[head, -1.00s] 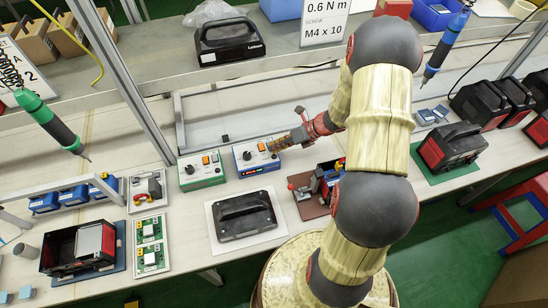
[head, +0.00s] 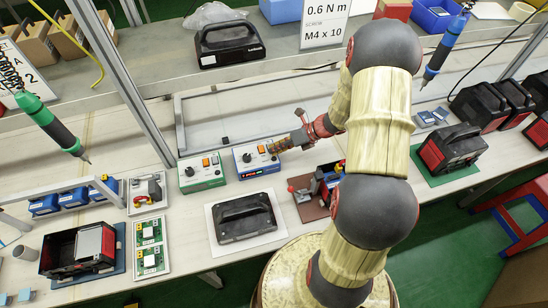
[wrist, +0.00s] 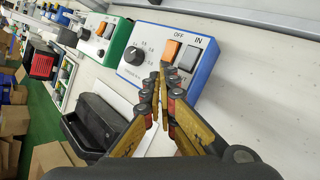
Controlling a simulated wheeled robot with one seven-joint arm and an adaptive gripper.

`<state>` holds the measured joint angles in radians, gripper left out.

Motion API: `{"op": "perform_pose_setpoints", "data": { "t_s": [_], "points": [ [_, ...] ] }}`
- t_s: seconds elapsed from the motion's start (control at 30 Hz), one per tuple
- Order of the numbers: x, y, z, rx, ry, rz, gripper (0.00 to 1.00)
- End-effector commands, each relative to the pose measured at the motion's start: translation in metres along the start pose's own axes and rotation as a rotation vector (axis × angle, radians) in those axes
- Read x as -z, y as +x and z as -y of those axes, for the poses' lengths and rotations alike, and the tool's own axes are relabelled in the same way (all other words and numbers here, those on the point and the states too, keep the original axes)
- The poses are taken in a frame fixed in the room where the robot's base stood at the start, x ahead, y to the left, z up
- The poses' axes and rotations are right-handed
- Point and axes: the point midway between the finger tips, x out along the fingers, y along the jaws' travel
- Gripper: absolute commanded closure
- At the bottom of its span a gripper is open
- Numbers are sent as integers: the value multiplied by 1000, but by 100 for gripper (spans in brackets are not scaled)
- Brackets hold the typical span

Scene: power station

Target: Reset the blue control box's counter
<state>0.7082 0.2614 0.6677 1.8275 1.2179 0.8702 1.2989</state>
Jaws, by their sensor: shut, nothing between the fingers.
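The blue control box (head: 256,157) stands on the workbench, with a white front panel and blue casing. In the wrist view, the blue control box (wrist: 205,70) shows a dark round knob (wrist: 135,55), an orange button (wrist: 171,51) and a grey button (wrist: 189,57) under the letters OFF and IN. A small red display (head: 252,170) shows on its front edge in the head view; its digits are too small to read. My gripper (wrist: 164,75) is shut and empty, its fingertips at the box's panel edge near the buttons. I cannot tell whether they touch it.
A similar green control box (head: 202,172) stands just left of the blue one. A black case (head: 243,217) lies on a white mat in front. A red-and-black device (head: 320,184) on a brown base stands at right.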

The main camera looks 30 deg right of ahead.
Motion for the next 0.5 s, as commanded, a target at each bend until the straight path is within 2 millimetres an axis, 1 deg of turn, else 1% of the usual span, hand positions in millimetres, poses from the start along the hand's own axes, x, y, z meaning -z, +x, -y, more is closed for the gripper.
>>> {"op": "perform_pose_setpoints", "data": {
  "t_s": [0.3, 0.5],
  "points": [
    [0, 0, 0, 0, 0, 0, 100],
    [3, 4, 3, -1, 1, 0, 100]
  ]
}}
